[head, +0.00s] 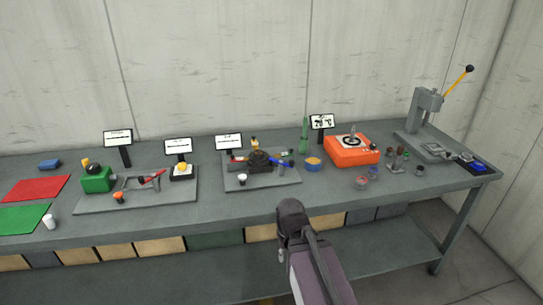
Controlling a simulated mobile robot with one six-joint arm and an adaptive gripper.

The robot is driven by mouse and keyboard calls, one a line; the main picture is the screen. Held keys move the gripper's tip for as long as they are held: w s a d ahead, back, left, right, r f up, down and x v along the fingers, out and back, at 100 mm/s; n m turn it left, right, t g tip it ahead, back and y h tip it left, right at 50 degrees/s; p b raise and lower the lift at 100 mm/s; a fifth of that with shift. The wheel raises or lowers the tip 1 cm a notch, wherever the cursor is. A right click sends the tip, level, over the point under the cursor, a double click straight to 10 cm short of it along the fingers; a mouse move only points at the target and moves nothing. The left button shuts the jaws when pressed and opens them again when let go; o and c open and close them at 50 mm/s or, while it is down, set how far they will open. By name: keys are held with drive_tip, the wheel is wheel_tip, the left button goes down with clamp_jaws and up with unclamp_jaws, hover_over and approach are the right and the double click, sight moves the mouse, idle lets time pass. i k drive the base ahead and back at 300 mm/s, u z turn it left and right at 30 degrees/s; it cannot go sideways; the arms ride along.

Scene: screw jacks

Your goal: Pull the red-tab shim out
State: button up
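A small red piece (238,157), which looks like the red tab, sticks out at the left of a dark jack-like device (260,161) on the middle grey plate (240,184). The shim itself is too small to make out. A blue handle (280,162) reaches right from the device, and a small green piece (288,152) lies behind it. My arm rises from the bottom edge in front of the bench, well short of the device. I cannot make out my gripper's fingers or whether they are open. Nothing of mine touches the device.
A white cup (242,178) stands at the plate's front. A second plate (130,203) with a green block (97,179) and a red-handled piece (152,177) is left. The bench's front strip is mostly clear.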

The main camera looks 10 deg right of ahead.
sight(236, 160)
drive_tip(key=k, duration=0.65)
drive_tip(key=u, duration=0.5)
drive_tip(key=i, duration=1.55)
drive_tip(key=z, duration=0.5)
